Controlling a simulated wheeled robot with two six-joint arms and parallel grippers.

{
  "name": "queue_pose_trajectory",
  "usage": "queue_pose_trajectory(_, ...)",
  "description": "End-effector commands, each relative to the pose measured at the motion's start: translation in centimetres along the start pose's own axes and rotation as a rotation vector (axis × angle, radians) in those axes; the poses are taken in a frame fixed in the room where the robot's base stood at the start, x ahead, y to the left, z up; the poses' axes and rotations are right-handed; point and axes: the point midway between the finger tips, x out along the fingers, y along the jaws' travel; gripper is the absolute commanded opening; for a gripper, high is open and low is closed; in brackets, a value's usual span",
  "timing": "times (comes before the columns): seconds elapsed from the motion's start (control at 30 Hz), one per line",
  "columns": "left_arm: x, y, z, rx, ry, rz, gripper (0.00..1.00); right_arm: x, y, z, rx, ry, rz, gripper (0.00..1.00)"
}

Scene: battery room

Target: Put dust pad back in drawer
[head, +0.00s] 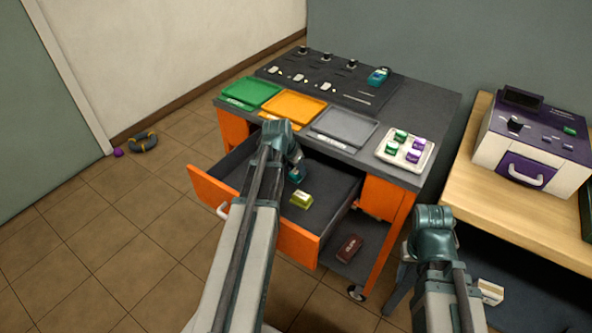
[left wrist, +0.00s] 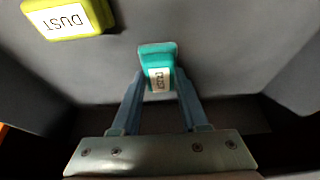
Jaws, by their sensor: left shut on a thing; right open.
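My left gripper (head: 297,174) reaches down into the open orange-fronted drawer (head: 250,219). In the left wrist view, its two fingers (left wrist: 158,92) are shut on a small teal pad (left wrist: 157,57) with a white label too small to read surely. The teal pad also shows in the head view (head: 299,174), low inside the drawer; I cannot tell whether it touches the drawer floor. A yellow-green pad (head: 302,200) lies in the drawer near its front; its label reads DUST in the left wrist view (left wrist: 68,17). My right gripper (head: 400,287) is open, low beside the workbench, partly hidden by its wrist.
On the bench top are green (head: 250,92), orange (head: 294,107) and grey (head: 345,127) trays, and a white tray (head: 405,151) with small blocks. A dark red block (head: 349,248) lies on the lower shelf. A purple-white device (head: 533,143) stands on the wooden table (head: 495,205).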

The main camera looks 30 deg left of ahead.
Motion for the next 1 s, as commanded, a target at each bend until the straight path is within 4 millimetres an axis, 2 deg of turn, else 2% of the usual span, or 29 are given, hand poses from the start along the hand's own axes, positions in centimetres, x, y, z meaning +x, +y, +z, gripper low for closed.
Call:
queue_pose_trajectory(0.1, 0.4, 0.0, 0.2, 0.0, 0.0, 0.0, 0.0, 0.4, 0.0, 0.0, 0.0, 0.0, 0.0, 0.5)
queue_pose_trajectory(0.13, 0.3, 0.0, 0.1, 0.0, 0.0, 0.0, 0.47, 0.3, 0.0, 0.0, 0.0, 0.0, 0.0, 0.5)
queue_pose_trajectory(0.27, 0.2, 0.0, 0.1, 0.0, 0.0, 0.0, 0.71, 0.2, 0.0, 0.0, 0.0, 0.0, 0.0, 0.5)
queue_pose_trajectory(0.3, 0.2, 0.0, 0.1, 0.0, 0.0, 0.0, 0.74, 0.2, 0.0, 0.0, 0.0, 0.0, 0.0, 0.5)
queue_pose_trajectory(0.73, -0.2, 0.0, -0.1, 0.0, 0.0, 0.0, 0.74, -0.3, 0.0, 0.0, 0.0, 0.0, 0.0, 0.5)
queue_pose_trajectory(1.0, -3.1, 0.0, -0.1, -0.001, 0.0, 0.0, 0.74, -2.9, 0.3, 0.2, 0.0, 0.0, 0.0, 0.5)
